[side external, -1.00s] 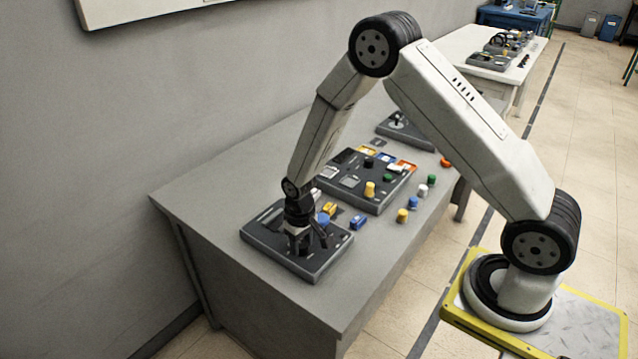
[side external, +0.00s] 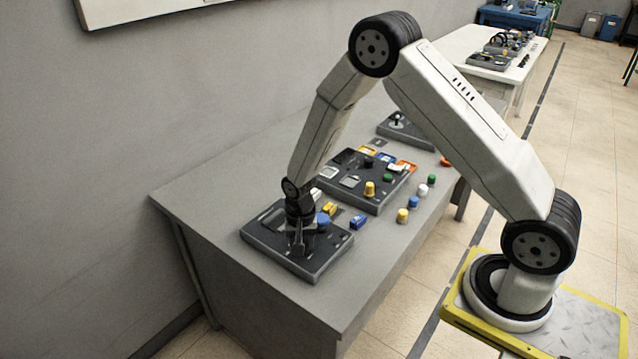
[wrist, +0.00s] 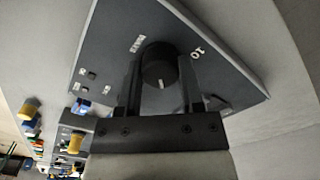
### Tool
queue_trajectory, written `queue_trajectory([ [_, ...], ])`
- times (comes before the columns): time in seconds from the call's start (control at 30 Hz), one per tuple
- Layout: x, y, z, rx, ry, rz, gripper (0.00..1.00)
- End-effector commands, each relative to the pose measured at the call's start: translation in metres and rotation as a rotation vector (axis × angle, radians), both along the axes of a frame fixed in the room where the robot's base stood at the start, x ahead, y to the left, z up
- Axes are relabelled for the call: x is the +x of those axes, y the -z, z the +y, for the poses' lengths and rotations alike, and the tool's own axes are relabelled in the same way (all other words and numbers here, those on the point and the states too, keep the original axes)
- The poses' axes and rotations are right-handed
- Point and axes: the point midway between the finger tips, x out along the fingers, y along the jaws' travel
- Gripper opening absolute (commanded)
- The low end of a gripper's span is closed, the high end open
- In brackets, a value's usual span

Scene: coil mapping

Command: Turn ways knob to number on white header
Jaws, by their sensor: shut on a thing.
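A dark panel (side external: 262,235) lies at the near left end of the grey table. In the wrist view the panel (wrist: 112,40) carries a round black knob (wrist: 158,62) with a small light mark on its side. A label reading WAYS (wrist: 137,44) is at one side of the knob and a number that looks like 10 (wrist: 197,53) at the other. My gripper (wrist: 160,85) is shut on the knob, one finger on each side. In the side view my gripper (side external: 298,243) points down at the panel and hides the knob. I cannot make out a white header.
Several coloured pegs, one yellow (side external: 402,216), stand along the table's right edge. The table's left part (side external: 215,195) is clear.

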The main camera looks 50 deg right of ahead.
Motion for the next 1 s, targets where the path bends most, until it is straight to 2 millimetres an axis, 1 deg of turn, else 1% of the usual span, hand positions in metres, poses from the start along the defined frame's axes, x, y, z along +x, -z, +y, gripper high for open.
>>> queue_trajectory([
  [0.37,0.0001,-0.0005,0.0001,0.000,0.007,0.000,0.00],
  [0.4,0.0001,-0.0005,0.0001,0.000,0.007,0.000,0.55],
  [0.5,0.0001,-0.0004,0.0001,0.000,0.006,0.000,0.84],
  [0.83,0.0001,-0.0005,0.0001,0.000,0.005,0.000,0.84],
  [1.0,0.0003,-0.0053,0.0000,0.000,0.005,0.000,0.84],
])
